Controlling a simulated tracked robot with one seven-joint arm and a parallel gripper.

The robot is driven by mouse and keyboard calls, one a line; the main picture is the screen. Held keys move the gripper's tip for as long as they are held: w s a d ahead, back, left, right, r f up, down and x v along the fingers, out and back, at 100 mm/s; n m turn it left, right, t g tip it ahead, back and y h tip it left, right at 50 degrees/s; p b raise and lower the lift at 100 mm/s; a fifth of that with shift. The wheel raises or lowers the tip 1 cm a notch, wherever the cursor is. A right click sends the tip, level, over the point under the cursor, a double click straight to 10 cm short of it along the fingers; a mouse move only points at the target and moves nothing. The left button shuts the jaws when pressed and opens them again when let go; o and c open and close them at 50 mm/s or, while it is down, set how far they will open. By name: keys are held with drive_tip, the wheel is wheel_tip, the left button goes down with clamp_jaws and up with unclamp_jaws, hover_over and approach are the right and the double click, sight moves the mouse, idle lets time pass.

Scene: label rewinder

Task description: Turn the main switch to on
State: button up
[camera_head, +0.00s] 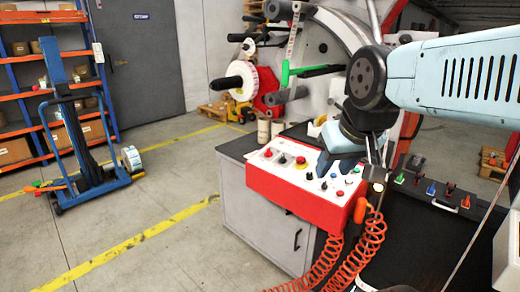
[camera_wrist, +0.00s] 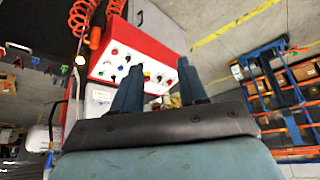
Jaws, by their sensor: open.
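The control panel is a red box with a white top (camera_head: 335,192), carrying several buttons and knobs. A red knob on a yellow plate (camera_head: 300,161) sits toward its far left part, with a black knob (camera_head: 282,160) beside it. I cannot tell which control is the main switch. My gripper (camera_head: 326,168) is over the panel's far edge, fingers pointing down, and hides some controls. In the wrist view, the panel (camera_wrist: 142,48) lies beyond my two blue-grey fingers (camera_wrist: 158,84). They are apart with nothing held between them, and small controls show in the gap.
An orange coiled hose (camera_head: 372,238) hangs at the panel's near right corner. A dark bench with colored levers (camera_head: 430,190) is at right. Rollers and a label reel (camera_head: 243,82) stand behind. Floor at left is free up to a blue lifter (camera_head: 75,140).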

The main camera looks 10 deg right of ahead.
drive_tip(key=o, duration=0.3)
drive_tip(key=shift+w+r, duration=0.2)
drive_tip(key=o, duration=0.4)
drive_tip(key=w+r+n, duration=0.1)
drive_tip(key=w, duration=0.3)
drive_tip(key=w+r+n, duration=0.1)
drive_tip(key=w+r, duration=0.1)
drive_tip(key=w, duration=0.3)
drive_tip(key=w+r+n, duration=0.1)
drive_tip(key=w+r, duration=0.1)
drive_tip(key=w, duration=0.2)
drive_tip(key=shift+w+r+g+h, duration=0.2)
drive_tip(key=shift+w+g+h, duration=0.2)
drive_tip(key=n+g, duration=0.2)
drive_tip(key=n, duration=0.8)
hover_over(268, 153)
drive_tip(key=s+a, duration=0.1)
drive_tip(key=a, duration=0.1)
wheel_tip(268, 153, down, 20)
drive_tip(key=x, duration=0.8)
drive_tip(key=d+x, duration=0.1)
drive_tip(key=x, duration=0.4)
drive_tip(key=shift+s+f, duration=0.1)
drive_tip(key=shift+s, duration=0.05)
